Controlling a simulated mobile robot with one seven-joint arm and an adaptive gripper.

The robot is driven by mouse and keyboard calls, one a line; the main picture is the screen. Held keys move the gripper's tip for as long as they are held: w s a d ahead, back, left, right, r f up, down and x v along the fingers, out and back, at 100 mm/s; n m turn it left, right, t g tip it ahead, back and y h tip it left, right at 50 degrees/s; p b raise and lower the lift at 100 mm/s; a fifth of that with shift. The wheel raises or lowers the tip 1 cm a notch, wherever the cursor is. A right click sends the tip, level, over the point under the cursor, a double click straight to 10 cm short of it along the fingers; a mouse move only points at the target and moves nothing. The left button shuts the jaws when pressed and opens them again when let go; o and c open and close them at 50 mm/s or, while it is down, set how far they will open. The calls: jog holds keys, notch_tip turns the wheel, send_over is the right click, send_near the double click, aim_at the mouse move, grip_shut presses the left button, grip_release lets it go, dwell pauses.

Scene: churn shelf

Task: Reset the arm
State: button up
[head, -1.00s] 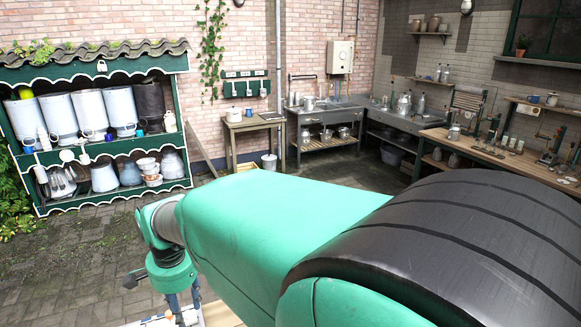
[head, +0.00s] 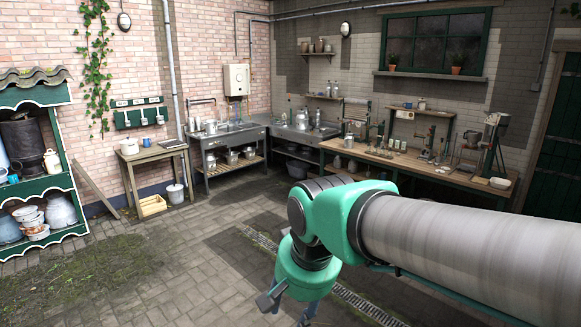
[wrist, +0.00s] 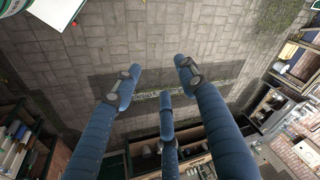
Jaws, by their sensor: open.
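My green and grey arm reaches in from the right side of the head view, and its end hangs over the paved floor. My gripper (head: 290,308) points down at the bottom edge of that view, where its fingertips are partly cut off. In the wrist view my gripper (wrist: 160,78) shows blue fingers with grey pads.
The green roofed shelf (head: 48,185) with pails and bowls stands at the left. A small wooden table (head: 152,154), a metal sink bench (head: 226,140) and a long workbench (head: 400,163) line the walls. The paving (head: 150,260) at left centre is clear.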

jog(key=s+d+f+t, duration=0.1)
jog(key=s+d, duration=0.5)
jog(key=d, duration=0.4)
jog(key=s+d+f+t+h, duration=0.1)
jog(key=s+d, duration=0.6)
jog(key=d, duration=0.3)
jog(key=shift+d+f+h, duration=0.2)
jog(key=shift+f+h, duration=0.05)
jog(key=shift+h, duration=0.05)
